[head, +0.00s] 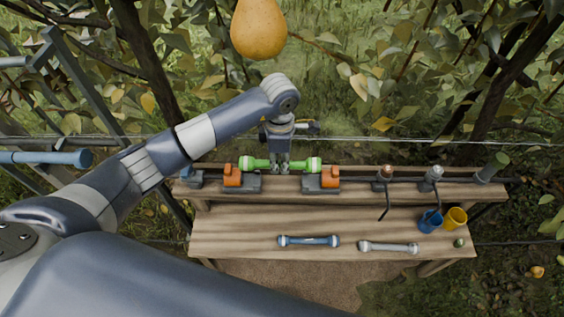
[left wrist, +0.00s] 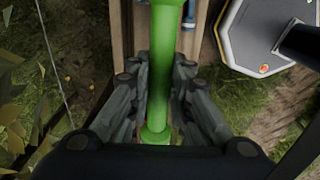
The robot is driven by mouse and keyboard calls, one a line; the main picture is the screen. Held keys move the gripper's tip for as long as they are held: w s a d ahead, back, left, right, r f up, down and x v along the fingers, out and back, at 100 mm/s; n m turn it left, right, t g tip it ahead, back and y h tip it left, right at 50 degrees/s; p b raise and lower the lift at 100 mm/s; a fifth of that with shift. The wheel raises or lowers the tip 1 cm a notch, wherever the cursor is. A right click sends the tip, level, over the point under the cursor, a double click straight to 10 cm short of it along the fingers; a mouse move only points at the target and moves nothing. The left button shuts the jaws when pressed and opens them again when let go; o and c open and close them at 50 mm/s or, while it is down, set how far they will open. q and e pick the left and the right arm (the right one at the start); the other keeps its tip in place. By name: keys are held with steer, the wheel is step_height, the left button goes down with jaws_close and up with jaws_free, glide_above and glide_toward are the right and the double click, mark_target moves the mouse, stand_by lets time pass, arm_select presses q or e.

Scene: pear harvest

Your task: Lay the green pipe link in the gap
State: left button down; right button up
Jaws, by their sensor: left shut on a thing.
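The green pipe link (head: 258,164) is a bright green rod with thicker ends. In the head view it lies level across the gap between two orange clamps, the left clamp (head: 232,177) and the right clamp (head: 330,178), on the bench's raised back shelf. I cannot tell whether it rests in them or is just above. My left gripper (head: 280,168) comes from above and is shut on the link near its middle. In the left wrist view the link (left wrist: 161,85) runs between the dark fingers (left wrist: 158,112). My right gripper is in neither view.
A blue link (head: 309,241) and a grey link (head: 389,247) lie on the lower wooden bench (head: 230,235). A blue cup (head: 430,221) and a yellow cup (head: 455,218) stand at its right. Valves (head: 385,172) rise from the shelf's right part. A pear (head: 258,28) hangs above my arm.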

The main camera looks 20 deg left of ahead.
arm_select(q)
steer(key=shift+w+r, duration=0.3)
steer(key=shift+w, duration=0.15)
steer(key=shift+s+f+b, duration=0.15)
steer(key=shift+f+b, duration=0.2)
steer(key=shift+f, duration=0.25)
steer(key=shift+f+b, duration=1.9)
steer(key=shift+f, duration=0.75)
steer(key=shift+f, duration=0.15)
steer(key=shift+d+f+b, duration=0.1)
steer(key=shift+f+b, duration=0.35)
steer(key=shift+b, duration=0.25)
steer(key=shift+f+b, duration=0.6)
steer(key=c, duration=1.4)
jaws_free()
